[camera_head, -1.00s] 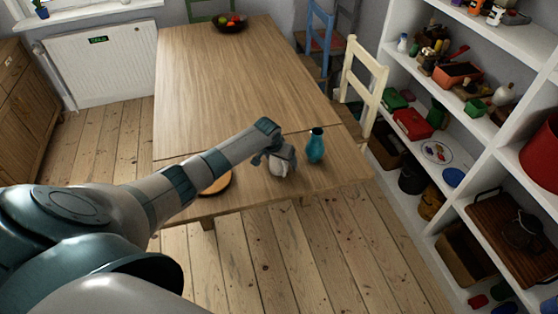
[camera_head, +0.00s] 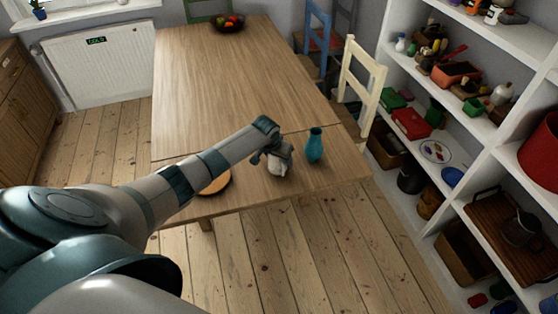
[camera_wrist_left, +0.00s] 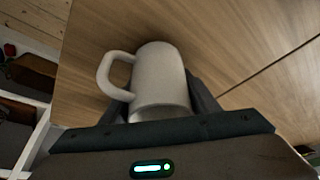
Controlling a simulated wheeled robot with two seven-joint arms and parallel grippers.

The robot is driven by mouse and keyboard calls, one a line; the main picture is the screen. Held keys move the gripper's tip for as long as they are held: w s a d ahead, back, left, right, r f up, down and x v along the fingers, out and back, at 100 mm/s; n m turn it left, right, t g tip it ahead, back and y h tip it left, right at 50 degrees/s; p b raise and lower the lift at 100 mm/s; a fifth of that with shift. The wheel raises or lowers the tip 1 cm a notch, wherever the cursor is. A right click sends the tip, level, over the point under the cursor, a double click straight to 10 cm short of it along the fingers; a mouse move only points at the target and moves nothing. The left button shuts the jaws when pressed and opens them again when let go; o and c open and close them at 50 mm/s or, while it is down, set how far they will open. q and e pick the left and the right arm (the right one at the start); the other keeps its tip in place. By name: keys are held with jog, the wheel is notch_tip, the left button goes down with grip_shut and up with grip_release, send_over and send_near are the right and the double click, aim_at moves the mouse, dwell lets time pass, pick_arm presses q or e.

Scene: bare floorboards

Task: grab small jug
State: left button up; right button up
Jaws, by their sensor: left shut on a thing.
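The small jug is white with a loop handle. In the left wrist view the jug (camera_wrist_left: 160,78) sits between the two dark fingers, its handle pointing left. My left gripper (camera_wrist_left: 164,100) is shut on its body. In the head view the jug (camera_head: 277,168) shows as a small pale shape below my left gripper (camera_head: 280,157), partly hidden by it, over the near end of the table. I cannot tell whether its base touches the tabletop. My right gripper is not in view.
A teal vase (camera_head: 314,147) stands on the wooden table (camera_head: 220,90) just right of the jug. A round wooden board (camera_head: 215,185) lies partly under my arm. A fruit bowl (camera_head: 229,25) is at the far end. A cream chair (camera_head: 361,85) and shelves (camera_head: 470,150) stand right.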

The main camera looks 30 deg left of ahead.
pick_arm(q)
jog(key=r, duration=0.2)
jog(key=r+b, duration=0.1)
jog(key=r, duration=0.1)
jog(key=shift+w+d+b, duration=0.15)
jog(key=shift+d+b, duration=0.15)
jog(key=shift+d, duration=0.1)
jog(key=w+d+r+b, duration=0.1)
jog(key=d+r+b, duration=0.2)
jog(key=d+r, duration=0.3)
jog(key=d, duration=0.4)
jog(key=shift+w+d+r, duration=0.25)
jog(key=shift+d+r, duration=0.05)
jog(key=shift+d, duration=0.05)
